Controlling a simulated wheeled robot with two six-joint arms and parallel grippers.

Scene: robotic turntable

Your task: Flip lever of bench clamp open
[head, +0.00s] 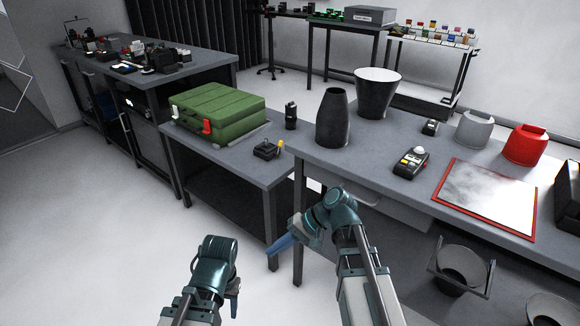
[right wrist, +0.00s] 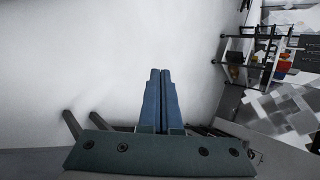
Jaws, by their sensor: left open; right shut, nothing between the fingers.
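A small dark device with a yellow-tipped lever (head: 267,150), which looks like the bench clamp, sits near the front right corner of the lower grey bench. Whether its lever is open or closed is too small to tell. My right gripper (head: 283,244) is in front of that bench, below and apart from the clamp. In the right wrist view its two blue fingers (right wrist: 160,74) are together with nothing between them. My left gripper (head: 235,301) is lower and further left, open and empty over the floor, partly hidden behind its wrist.
A green case (head: 218,108) and a black cylinder (head: 291,115) stand on the same bench. The higher bench at right (head: 345,155) holds dark vessels (head: 332,120), a button box (head: 411,163) and a red-framed panel (head: 487,198). The floor (head: 110,240) at left is clear.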

